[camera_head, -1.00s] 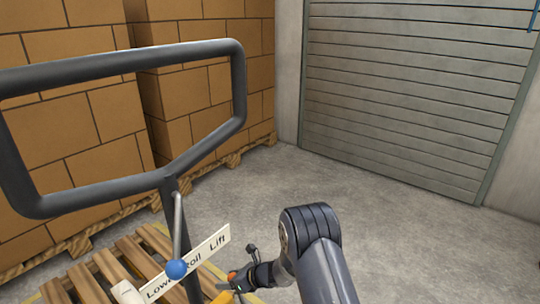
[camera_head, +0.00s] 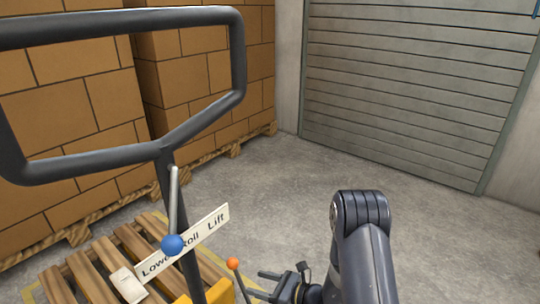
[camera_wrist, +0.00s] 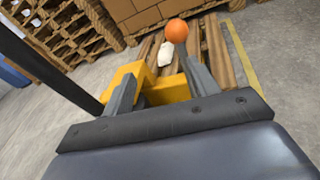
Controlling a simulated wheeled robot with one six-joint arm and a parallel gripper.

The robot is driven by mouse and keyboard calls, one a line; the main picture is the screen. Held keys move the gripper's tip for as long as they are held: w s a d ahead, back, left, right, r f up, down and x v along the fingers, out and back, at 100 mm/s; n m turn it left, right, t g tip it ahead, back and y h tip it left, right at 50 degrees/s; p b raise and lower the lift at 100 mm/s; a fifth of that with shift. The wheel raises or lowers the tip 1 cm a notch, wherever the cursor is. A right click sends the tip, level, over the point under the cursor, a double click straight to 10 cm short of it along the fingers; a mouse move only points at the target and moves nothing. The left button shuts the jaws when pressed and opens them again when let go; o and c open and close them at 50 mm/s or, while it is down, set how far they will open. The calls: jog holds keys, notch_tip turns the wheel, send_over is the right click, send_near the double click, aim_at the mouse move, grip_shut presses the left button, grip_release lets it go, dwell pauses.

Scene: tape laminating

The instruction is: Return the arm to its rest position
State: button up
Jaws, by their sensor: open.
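My arm shows at the lower right of the head view, with my gripper (camera_head: 262,284) low in the picture, open and pointing left. An orange ball-ended lever (camera_head: 233,263) stands just left of the gripper. In the wrist view my gripper (camera_wrist: 160,88) has its two fingers spread apart. A yellow block (camera_wrist: 166,88) lies behind and between the fingers.
A dark handle frame (camera_head: 90,160) with a blue-knobbed lever (camera_head: 172,245) and a lettered plate (camera_head: 205,232) stands at left. Behind are a wooden pallet (camera_head: 75,285), stacked cartons (camera_head: 80,110) and a shutter (camera_head: 410,90). Concrete floor (camera_head: 270,200) lies open in the middle.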

jog(key=s+d+n+y, duration=0.1)
jog(key=s+d, duration=0.7)
jog(key=d, duration=0.4)
jog(key=shift+s+d+r+n+g+y, duration=0.25)
jog(key=shift+s+d+n+g+y, duration=0.05)
jog(key=shift+y, duration=0.1)
jog(key=shift+s, duration=0.15)
